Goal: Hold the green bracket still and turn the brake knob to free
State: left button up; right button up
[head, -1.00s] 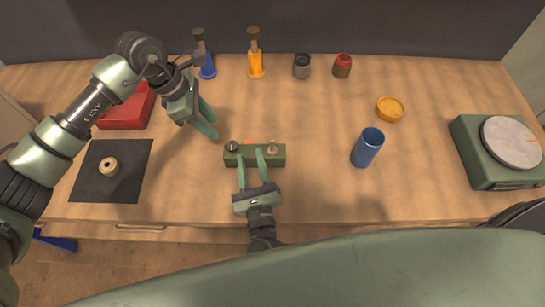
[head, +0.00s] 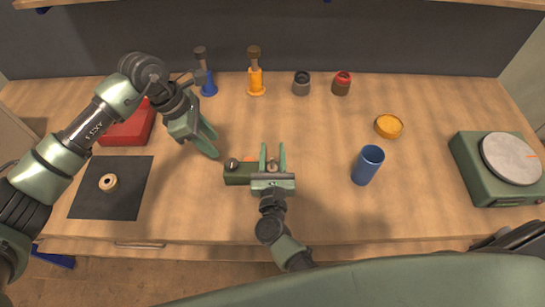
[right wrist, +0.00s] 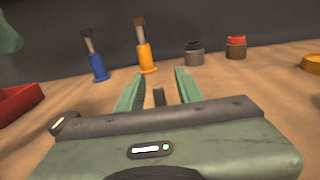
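The green bracket (head: 238,174) is a low block on the wooden table, partly hidden by my right gripper. A round dark knob (head: 232,163) stands at its left end. A smaller post-like knob (head: 271,164) stands towards its right end; I cannot tell for certain which is the brake knob. My right gripper (head: 272,150) is open, its fingers either side of the post-like knob; the right wrist view shows the post (right wrist: 158,97) between them with gaps. My left gripper (head: 213,145) is open and empty, above and left of the bracket, apart from it.
A red box (head: 125,130) and a black mat (head: 85,200) with a ring (head: 108,182) lie left. Several small items line the back.

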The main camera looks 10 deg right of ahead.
grip_shut()
dwell(1.4)
